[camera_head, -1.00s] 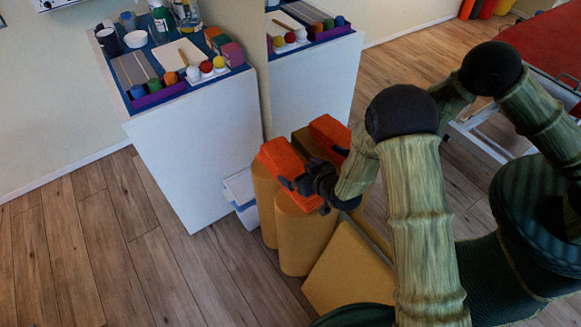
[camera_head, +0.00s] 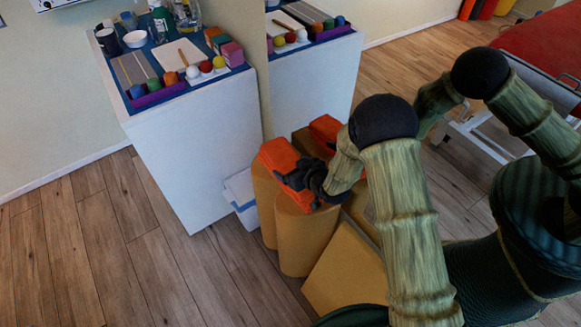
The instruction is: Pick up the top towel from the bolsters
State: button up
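Orange-red towels (camera_head: 276,154) lie on top of upright tan bolsters (camera_head: 294,238) in the head view. Which towel is uppermost is hard to tell. My gripper (camera_head: 297,178) is dark and sits over the right front side of these towels, overlapping them in the picture. My gripper and wrist hide part of the towels and the bolster tops. The fingers blend together, so I cannot tell whether they are open or shut, or whether they touch a towel. Another orange-red patch (camera_head: 326,128) shows behind, perhaps a reflection.
A white cabinet (camera_head: 196,150) with paints and coloured balls on top stands at the left. A similar cabinet (camera_head: 313,85) beside it looks like a mirror image. A white box (camera_head: 242,192) is beside the bolsters; a tan wedge (camera_head: 345,270) lies in front. Left floor is clear.

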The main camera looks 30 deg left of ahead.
aim_at(293, 167)
jog(key=c, duration=0.3)
notch_tip(293, 167, up, 10)
jog(key=shift+p, duration=0.7)
